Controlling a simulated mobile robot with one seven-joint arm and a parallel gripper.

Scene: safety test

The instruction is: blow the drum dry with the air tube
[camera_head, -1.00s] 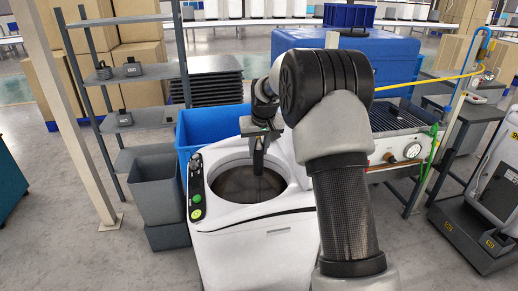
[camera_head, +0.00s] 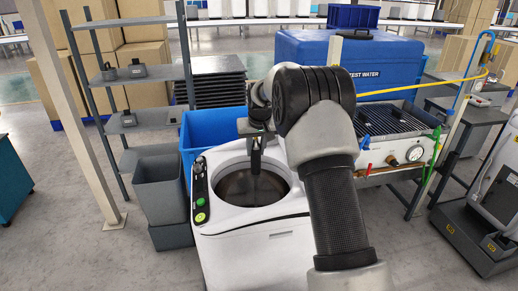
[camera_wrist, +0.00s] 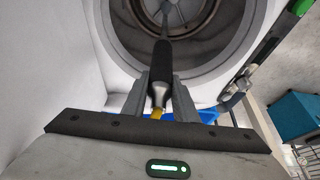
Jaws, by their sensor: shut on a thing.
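The white top-opening washer (camera_head: 250,220) stands in the middle of the head view. Its round dark drum (camera_head: 252,188) is open at the top, and the drum's metal inside also shows in the wrist view (camera_wrist: 200,12). My gripper (camera_head: 257,146) is over the back part of the opening. In the wrist view my gripper (camera_wrist: 160,85) is shut on the air tube (camera_wrist: 161,62), a dark nozzle with a metal collar and a yellow end. The nozzle points at the drum. I cannot tell whether its tip touches the drum, or whether water is inside.
A blue bin (camera_head: 205,128) stands behind the washer, grey bins (camera_head: 160,190) at its left. A blue tank marked TEST WATER (camera_head: 390,65) and a bench with a dial (camera_head: 415,153) are at the right. A yellow hose (camera_head: 425,87) runs above the bench. Floor is free at front left.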

